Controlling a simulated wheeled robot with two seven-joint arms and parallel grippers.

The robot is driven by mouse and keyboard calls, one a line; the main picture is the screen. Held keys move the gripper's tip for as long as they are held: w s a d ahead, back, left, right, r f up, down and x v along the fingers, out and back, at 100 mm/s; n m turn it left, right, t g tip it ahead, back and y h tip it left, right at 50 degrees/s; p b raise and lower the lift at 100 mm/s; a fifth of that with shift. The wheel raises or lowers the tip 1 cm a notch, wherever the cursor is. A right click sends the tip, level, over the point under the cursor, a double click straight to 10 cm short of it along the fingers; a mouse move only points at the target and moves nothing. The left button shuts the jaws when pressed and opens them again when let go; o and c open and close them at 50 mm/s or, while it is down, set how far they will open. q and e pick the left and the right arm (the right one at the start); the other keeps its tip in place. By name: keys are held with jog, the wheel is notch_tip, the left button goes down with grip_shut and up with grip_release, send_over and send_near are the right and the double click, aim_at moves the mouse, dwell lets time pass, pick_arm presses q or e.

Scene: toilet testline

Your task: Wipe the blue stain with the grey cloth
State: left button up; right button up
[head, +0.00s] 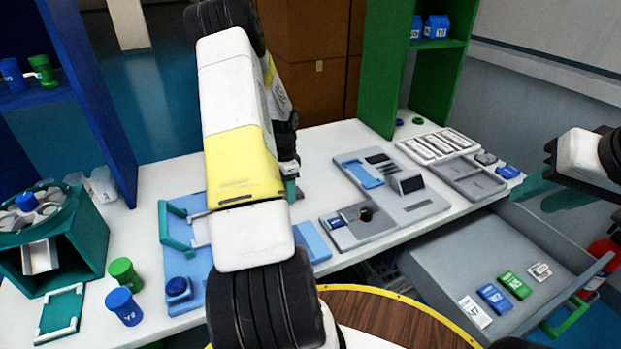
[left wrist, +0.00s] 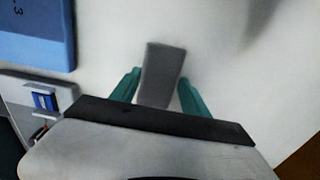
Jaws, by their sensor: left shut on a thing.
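The grey cloth (left wrist: 162,72) shows in the left wrist view as a small grey strip between the teal fingers of my left gripper (left wrist: 159,78), which is shut on it. White tabletop lies beyond it. In the head view my left gripper (head: 290,188) is mostly hidden behind my own arm, with only a bit of teal showing, and the cloth cannot be made out there. My right gripper (head: 553,193) is at the right, above the open drawer, with its teal fingers apart and nothing seen between them. I cannot make out the blue stain in either view.
The white table (head: 330,150) holds a grey device (head: 400,190), white and grey trays (head: 470,178) and a teal box (head: 75,245) at left. A grey drawer (head: 460,265) stands open with several small packs. A blue panel (left wrist: 38,30) is in the left wrist view.

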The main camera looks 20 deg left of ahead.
aim_at(299, 217)
pick_arm(q)
jog(key=shift+w+a+r, duration=0.1)
jog(key=shift+w+a, duration=0.85)
jog(key=shift+a, duration=0.1)
jog(key=shift+s+d+f, duration=0.25)
jog(key=shift+s+d, duration=0.5)
jog(key=shift+d, duration=0.1)
jog(key=shift+s+d+f, duration=0.2)
jog(key=shift+s+d, duration=0.55)
jog(key=shift+d, duration=0.05)
jog(key=shift+s+d+r, duration=0.15)
jog(key=shift+s+d, duration=1.1)
jog(key=shift+d, duration=0.25)
jog(key=shift+s+d+r, duration=0.15)
jog(key=shift+s+d, duration=1.05)
jog(key=shift+d, duration=0.25)
jog(key=shift+w+r, duration=0.1)
jog(key=shift+r, duration=2.95)
